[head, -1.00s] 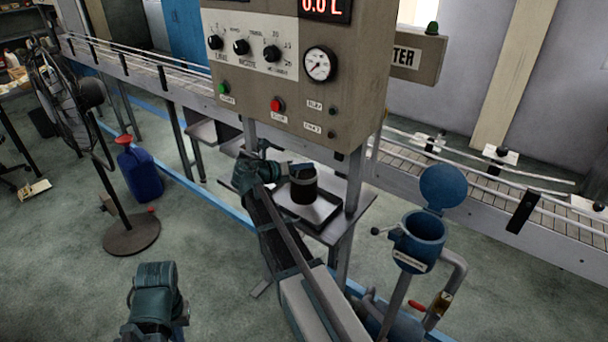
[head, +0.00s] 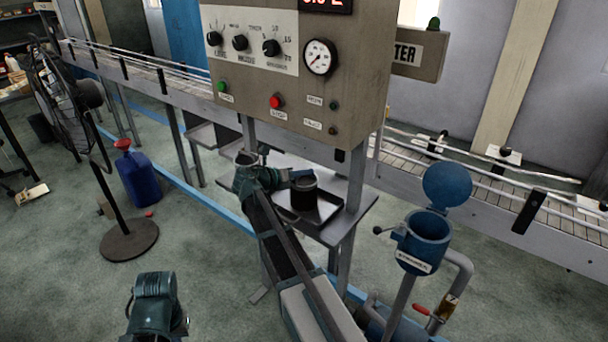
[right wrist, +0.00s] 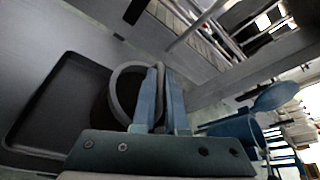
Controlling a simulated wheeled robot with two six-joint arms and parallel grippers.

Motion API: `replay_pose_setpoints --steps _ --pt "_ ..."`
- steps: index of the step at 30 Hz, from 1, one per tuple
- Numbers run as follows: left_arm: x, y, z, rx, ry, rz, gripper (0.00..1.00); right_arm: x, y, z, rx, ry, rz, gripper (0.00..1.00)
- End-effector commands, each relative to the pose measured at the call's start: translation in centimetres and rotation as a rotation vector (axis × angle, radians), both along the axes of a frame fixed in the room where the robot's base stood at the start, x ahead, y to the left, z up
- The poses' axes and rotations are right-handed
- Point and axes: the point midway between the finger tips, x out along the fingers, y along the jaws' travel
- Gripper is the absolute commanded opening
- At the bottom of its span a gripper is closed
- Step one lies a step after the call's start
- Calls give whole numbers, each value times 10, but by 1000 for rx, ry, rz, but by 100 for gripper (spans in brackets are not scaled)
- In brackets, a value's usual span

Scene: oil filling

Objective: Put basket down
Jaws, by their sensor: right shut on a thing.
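The basket (head: 304,194) is a dark, round, cup-like vessel with a lighter rim, upright over the shallow black drip tray (head: 329,213). In the right wrist view the basket (right wrist: 105,108) overlaps the right side of the tray (right wrist: 50,108); I cannot tell for sure whether its base touches it. My right gripper (head: 297,178) is shut on the basket's rim, and its two blue fingers (right wrist: 160,98) show close together there. My left arm shows at the lower left of the head view, but its fingertips are not visible.
The tray lies on a metal shelf (head: 352,212) under the control panel (head: 250,88). A blue strainer pot (head: 427,236) with an open lid stands right of the shelf. A conveyor (head: 400,172) runs behind. A fan and a blue can (head: 140,178) stand left.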

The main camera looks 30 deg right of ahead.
Motion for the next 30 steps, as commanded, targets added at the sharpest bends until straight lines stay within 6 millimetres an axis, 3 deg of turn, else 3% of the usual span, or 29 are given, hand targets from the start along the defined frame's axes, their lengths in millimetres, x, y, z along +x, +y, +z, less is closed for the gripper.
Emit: replay_pose_setpoints --steps 1,6,17,30 --pt "0 0 -1 0 0 0 0 0 0 -1 0 0 0 16" --pt "0 0 -1 0 0 0 0 0 0 -1 0 0 0 42" --pt "0 0 5 0 0 0 0 0 1 5 0 0 0 42" --pt "0 0 33 0 0 0 0 -16 80 33 0 1 4 42"
